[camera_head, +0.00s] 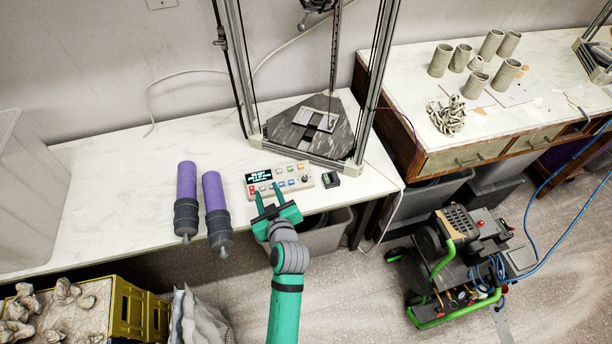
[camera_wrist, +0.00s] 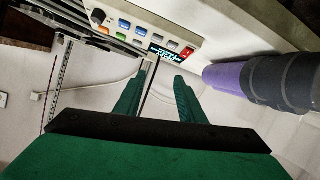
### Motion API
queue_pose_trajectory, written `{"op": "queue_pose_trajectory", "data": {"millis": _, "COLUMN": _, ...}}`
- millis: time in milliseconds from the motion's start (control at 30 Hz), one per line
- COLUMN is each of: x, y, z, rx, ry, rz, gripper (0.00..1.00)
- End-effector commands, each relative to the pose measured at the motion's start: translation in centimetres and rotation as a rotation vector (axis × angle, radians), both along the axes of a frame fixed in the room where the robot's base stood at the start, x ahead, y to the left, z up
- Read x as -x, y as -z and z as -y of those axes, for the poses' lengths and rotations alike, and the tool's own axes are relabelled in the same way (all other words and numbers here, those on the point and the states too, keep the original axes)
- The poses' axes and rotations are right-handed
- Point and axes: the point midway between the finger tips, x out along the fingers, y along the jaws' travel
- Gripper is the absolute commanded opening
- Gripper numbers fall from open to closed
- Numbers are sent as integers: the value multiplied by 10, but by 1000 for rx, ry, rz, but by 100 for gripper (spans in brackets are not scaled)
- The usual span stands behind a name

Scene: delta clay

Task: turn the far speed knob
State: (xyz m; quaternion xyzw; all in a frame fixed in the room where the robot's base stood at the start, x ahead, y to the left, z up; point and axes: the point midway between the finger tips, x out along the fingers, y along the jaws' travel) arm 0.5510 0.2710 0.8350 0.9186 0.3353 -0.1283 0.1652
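A pale control panel (camera_head: 293,187) with a lit display, coloured buttons and a dark round knob (camera_head: 305,179) lies on the white table at the foot of the tall printer frame. The knob is at the panel's right end in the head view. In the wrist view the panel (camera_wrist: 128,22) crosses the top, with the dark knob (camera_wrist: 98,17) at its left end. My gripper (camera_head: 267,192) is open and empty, at the panel's near left side by the display and red button, away from the knob. Its two fingers stand apart in the wrist view (camera_wrist: 164,72).
Two purple-and-dark cylinders (camera_head: 214,192) lie on the table left of my gripper; one is close in the wrist view (camera_wrist: 230,76). A small dark box (camera_head: 331,180) sits right of the panel. The printer frame (camera_head: 244,100) rises behind it. Bare table (camera_head: 110,200) lies farther left.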

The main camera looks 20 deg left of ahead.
Motion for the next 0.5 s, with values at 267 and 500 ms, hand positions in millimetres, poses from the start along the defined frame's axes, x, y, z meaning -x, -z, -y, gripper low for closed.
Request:
{"op": "queue_pose_trajectory", "data": {"millis": 267, "x": -46, "y": -26, "z": -34, "rx": 267, "ry": -311, "rz": 89, "gripper": 36}}
{"op": "queue_pose_trajectory", "data": {"millis": 500, "x": -71, "y": -36, "z": -29, "rx": 557, "ry": -575, "rz": 142, "gripper": 36}}
